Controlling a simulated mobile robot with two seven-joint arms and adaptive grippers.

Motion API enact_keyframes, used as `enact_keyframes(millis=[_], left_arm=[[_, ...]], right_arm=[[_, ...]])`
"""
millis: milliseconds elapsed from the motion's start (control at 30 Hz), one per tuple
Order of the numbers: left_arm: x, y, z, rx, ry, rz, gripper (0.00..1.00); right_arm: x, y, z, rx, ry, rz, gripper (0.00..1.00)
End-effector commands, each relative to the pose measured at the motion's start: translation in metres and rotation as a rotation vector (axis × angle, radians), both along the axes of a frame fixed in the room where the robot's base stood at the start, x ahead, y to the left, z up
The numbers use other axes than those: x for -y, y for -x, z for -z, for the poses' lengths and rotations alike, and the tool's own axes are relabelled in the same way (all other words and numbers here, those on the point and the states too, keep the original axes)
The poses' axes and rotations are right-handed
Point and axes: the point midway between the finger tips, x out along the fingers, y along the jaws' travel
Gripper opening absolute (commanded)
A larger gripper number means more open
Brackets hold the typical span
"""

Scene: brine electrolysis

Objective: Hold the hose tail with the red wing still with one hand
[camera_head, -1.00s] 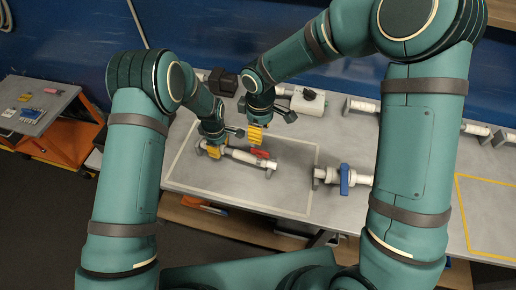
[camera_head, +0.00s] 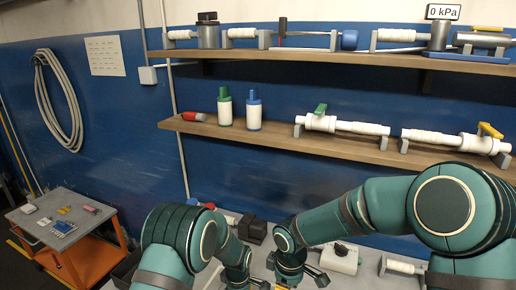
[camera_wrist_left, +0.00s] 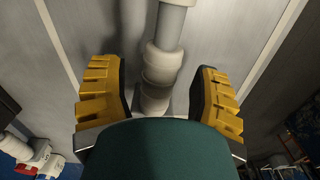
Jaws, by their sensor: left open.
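In the left wrist view my left gripper (camera_wrist_left: 160,95) is open. Its two yellow ribbed fingers stand on either side of a white pipe fitting (camera_wrist_left: 161,65), with a visible gap on both sides. The fitting has a thick collar and a thinner grey section above it. No red wing shows on the part in view.
Two wall shelves hold fittings: a green-handled valve (camera_head: 320,120), a yellow-handled valve (camera_head: 487,142), bottles (camera_head: 254,112) and a red-ended piece (camera_head: 194,117). An orange cart (camera_head: 95,245) is at left.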

Motion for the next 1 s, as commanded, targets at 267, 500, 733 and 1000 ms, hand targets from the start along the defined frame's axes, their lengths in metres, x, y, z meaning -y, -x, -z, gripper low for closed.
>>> enact_keyframes(millis=[267,500,733,1000], left_arm=[[0.001,-0.001,-0.059,0.005,0.001,0.002,0.62],[0.000,0.000,-0.092,0.002,0.001,0.000,0.62],[0.000,0.000,-0.100,0.000,0.000,0.000,0.62],[0.000,0.000,-0.100,0.000,0.000,0.001,0.62]], right_arm=[[0.000,0.000,0.000,0.000,0.000,0.000,0.39],[0.000,0.000,0.000,0.000,0.000,0.000,0.39],[0.000,0.000,0.000,0.000,0.000,0.000,0.39],[0.000,0.000,0.000,0.000,0.000,0.000,0.39]])
